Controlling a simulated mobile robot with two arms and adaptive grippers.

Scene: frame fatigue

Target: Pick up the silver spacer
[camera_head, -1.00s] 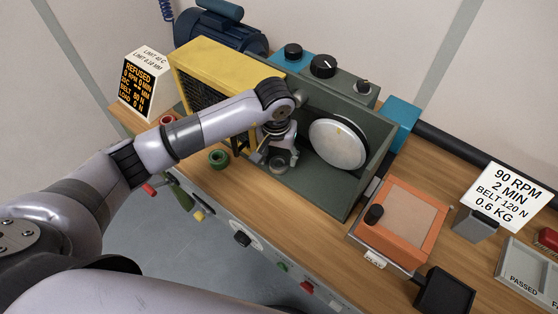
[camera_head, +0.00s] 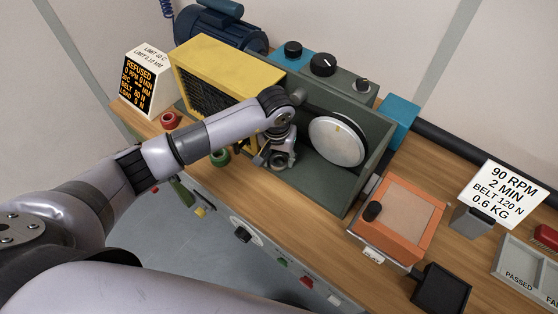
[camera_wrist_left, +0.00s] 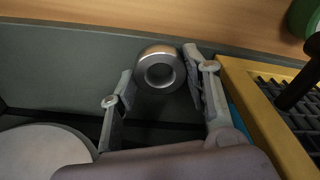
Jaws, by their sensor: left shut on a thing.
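The silver spacer (camera_wrist_left: 160,68) is a short metal ring with a round hole, seen between the two fingers of my left gripper (camera_wrist_left: 158,75) in the left wrist view. The gripper is shut on it. In the head view my left gripper (camera_head: 279,155) points down inside the open green-grey housing, in front of the pale round disc (camera_head: 337,141). The spacer (camera_head: 279,161) shows there at the fingertips, partly covered by them. I cannot tell the exact gap below it. My right gripper is not in view.
The yellow guard (camera_head: 212,62) stands close left of the gripper. The housing wall (camera_head: 372,160) rises at right. A green ring (camera_head: 220,158) and a red ring (camera_head: 171,121) lie on the wooden bench. An orange box (camera_head: 405,220) stands right of the housing.

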